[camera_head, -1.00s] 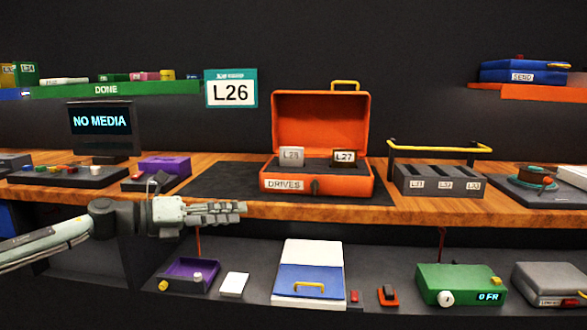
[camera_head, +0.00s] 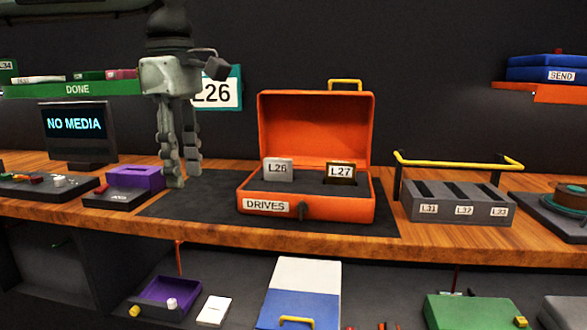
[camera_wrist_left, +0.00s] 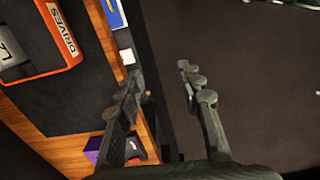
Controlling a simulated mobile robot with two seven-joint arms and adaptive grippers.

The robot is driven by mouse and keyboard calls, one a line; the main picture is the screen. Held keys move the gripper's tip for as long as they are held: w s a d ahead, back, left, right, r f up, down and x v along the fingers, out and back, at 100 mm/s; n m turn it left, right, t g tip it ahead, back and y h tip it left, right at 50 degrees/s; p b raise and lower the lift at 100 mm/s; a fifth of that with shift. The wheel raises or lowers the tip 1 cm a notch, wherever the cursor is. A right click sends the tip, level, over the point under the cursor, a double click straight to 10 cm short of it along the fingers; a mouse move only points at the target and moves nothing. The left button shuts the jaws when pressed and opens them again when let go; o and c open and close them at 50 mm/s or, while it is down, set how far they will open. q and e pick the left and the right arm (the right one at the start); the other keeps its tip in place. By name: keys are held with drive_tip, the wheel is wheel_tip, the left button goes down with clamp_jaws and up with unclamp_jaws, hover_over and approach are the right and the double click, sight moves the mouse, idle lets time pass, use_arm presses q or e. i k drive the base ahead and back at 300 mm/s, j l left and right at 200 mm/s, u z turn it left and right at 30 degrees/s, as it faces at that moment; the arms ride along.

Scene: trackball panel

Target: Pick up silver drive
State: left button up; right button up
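The silver drive (camera_head: 278,169), labelled L26, stands upright in the open orange DRIVES case (camera_head: 335,206) on the bench. A darker drive (camera_head: 340,173), labelled L27, stands to its right in the same case. My left gripper (camera_head: 182,182) points down over the dark mat, left of the case and apart from it. Its fingers are spread with nothing between them. The left wrist view shows the open fingers (camera_wrist_left: 160,95) and the case's DRIVES label side (camera_wrist_left: 66,48) at upper left. My right gripper is not in view.
A purple block device (camera_head: 135,178) sits just left of my gripper. A grey slotted rack (camera_head: 460,205) with a yellow rail stands right of the case. The case's raised lid (camera_head: 315,125) is behind the drives. Dark mat (camera_head: 205,208) is bare between gripper and case.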

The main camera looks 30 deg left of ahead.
sight(279, 170)
drive_tip(key=i, duration=0.95)
